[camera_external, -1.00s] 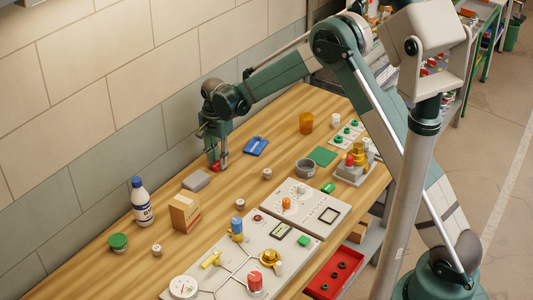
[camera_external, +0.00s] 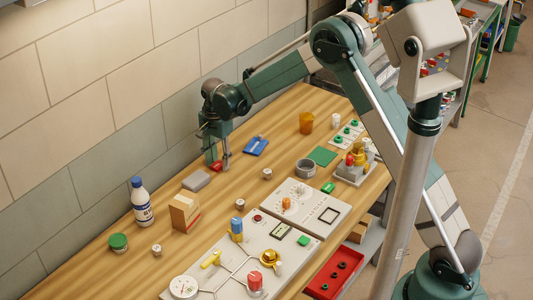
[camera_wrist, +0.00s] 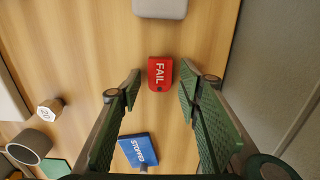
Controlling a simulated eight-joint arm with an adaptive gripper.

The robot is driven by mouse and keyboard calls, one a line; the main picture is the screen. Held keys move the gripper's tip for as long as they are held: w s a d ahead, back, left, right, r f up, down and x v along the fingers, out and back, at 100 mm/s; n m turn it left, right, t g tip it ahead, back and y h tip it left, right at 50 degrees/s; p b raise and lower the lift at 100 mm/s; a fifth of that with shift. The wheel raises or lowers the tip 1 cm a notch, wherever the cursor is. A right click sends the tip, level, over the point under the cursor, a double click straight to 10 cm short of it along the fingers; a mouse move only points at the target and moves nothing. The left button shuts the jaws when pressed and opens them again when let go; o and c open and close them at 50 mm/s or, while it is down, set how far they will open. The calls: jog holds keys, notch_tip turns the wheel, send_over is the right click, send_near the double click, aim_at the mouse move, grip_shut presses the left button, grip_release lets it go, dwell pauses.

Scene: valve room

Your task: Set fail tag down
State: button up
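The red fail tag (camera_wrist: 160,73) lies flat on the wooden bench, its white "FAIL" lettering showing in the wrist view. It also shows as a small red patch (camera_external: 215,166) under my gripper in the external view. My gripper (camera_wrist: 158,84) is open, with its green-padded fingers spread on either side of the tag and bare wood showing between finger and tag. In the external view my gripper (camera_external: 218,164) is low over the bench near the wall.
A blue "STOPPED" tag (camera_wrist: 138,150) lies close by, also in the external view (camera_external: 255,146). A grey block (camera_external: 197,180) lies just in front of the gripper. A small white-and-brown knob (camera_external: 267,174) stands to the right. The tiled wall is close behind.

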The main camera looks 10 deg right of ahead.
aim_at(220, 163)
notch_tip(220, 163, up, 12)
dwell(0.6)
dwell(0.5)
jog(key=shift+r, duration=0.1)
jog(key=s+d+r+n+t, duration=0.1)
jog(key=s+d+r, duration=0.3)
jog(key=d+r, duration=0.45)
jog(key=s+d+r+n+t+y, duration=0.1)
jog(key=s+d+r+n, duration=0.3)
jog(key=d, duration=0.8)
jog(key=s+d+r+m+t, duration=0.1)
jog(key=s+d+r, duration=0.2)
jog(key=d+r, duration=0.6)
jog(key=s+d+r+n+t, duration=0.2)
jog(key=s+d, duration=1.1)
jog(key=d, duration=0.2)
jog(key=s+d+f+n+t, duration=0.1)
jog(key=s+d+f, duration=0.1)
jog(key=s+d, duration=0.2)
jog(key=s+d+f+n+t+h, duration=0.1)
jog(key=s+d+f+n, duration=0.1)
jog(key=s, duration=0.7)
jog(key=shift+d+f, duration=0.6)
jog(key=shift+d, duration=0.6)
